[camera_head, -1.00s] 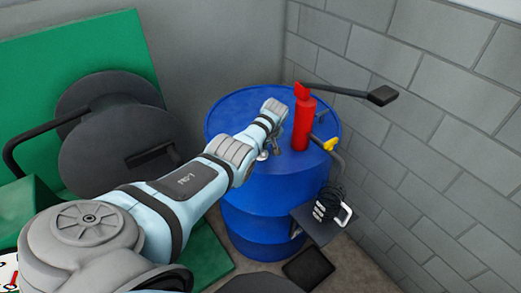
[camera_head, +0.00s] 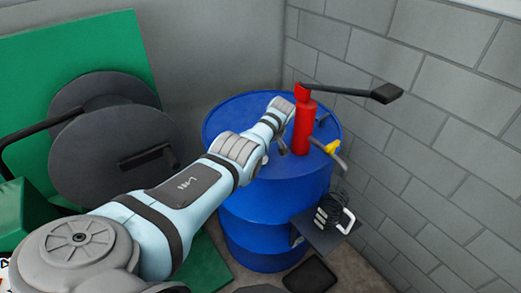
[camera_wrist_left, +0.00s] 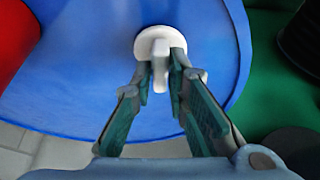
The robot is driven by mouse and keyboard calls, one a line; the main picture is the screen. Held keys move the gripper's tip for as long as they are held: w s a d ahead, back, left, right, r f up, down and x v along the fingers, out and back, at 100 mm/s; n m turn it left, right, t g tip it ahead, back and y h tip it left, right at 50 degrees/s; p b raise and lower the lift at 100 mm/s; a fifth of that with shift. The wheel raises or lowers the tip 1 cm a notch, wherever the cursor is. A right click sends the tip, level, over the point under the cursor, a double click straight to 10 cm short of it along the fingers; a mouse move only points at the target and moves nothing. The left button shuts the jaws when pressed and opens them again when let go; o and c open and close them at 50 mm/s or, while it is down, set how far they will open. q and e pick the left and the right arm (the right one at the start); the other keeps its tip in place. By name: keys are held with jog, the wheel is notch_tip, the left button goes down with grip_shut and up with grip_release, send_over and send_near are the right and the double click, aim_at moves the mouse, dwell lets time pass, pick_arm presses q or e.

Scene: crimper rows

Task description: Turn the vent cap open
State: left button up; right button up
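The vent cap (camera_wrist_left: 160,48) shows in the left wrist view as a round white disc with a raised grey-white tab, on the blue top of the drum (camera_wrist_left: 90,80). My left gripper (camera_wrist_left: 161,68) is at the cap, with one finger on each side of the tab. The fingers look apart, with small gaps beside the tab; contact is not clear. In the head view my left arm reaches over the blue drum (camera_head: 262,205), and its gripper (camera_head: 284,146) is partly hidden. The cap is not distinguishable there. My right gripper is not in view.
A red pump (camera_head: 302,125) with a long black handle (camera_head: 355,92) and a yellow-tipped spout (camera_head: 331,147) stands on the drum beside my arm. A block wall (camera_head: 440,130) is close on the right. A dark reel (camera_head: 110,150) stands at left.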

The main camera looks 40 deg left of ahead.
pick_arm(q)
jog(key=shift+o, duration=1.3)
jog(key=shift+r, duration=0.1)
jog(key=shift+w+d+r, duration=0.1)
jog(key=shift+r, duration=0.25)
jog(key=v, duration=1.1)
jog(key=shift+d, duration=0.2)
